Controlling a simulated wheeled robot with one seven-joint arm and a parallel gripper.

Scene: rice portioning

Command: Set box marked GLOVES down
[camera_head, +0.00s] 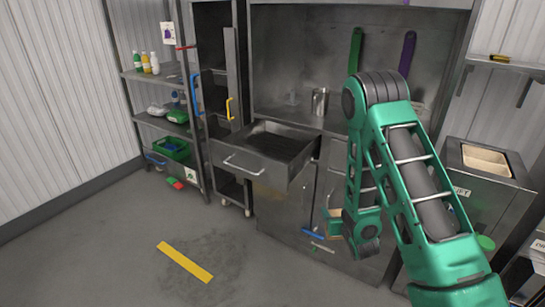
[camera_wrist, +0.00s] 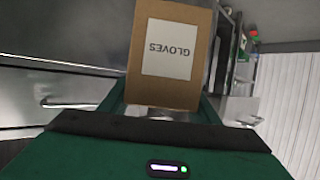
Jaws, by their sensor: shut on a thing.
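The box marked GLOVES (camera_wrist: 192,92) is a brown cardboard box with a white label, its lettering upside down in the wrist view. My gripper (camera_wrist: 163,108) is shut on it, with a green finger at each side of its lower part. In the head view, a small tan and green patch just left of my arm's lower end seems to be part of the box and gripper. My arm hides most of both there. No surface shows touching the box's underside, so I cannot tell whether it is supported.
An open, empty-looking metal drawer (camera_head: 265,150) juts out left of my arm. A counter with a metal cup (camera_head: 320,101) is behind it. Shelves (camera_head: 165,125) with bottles and a green crate (camera_head: 172,149) stand left. A labelled metal unit (camera_head: 488,190) stands right. The floor near the yellow strip (camera_head: 185,262) is clear.

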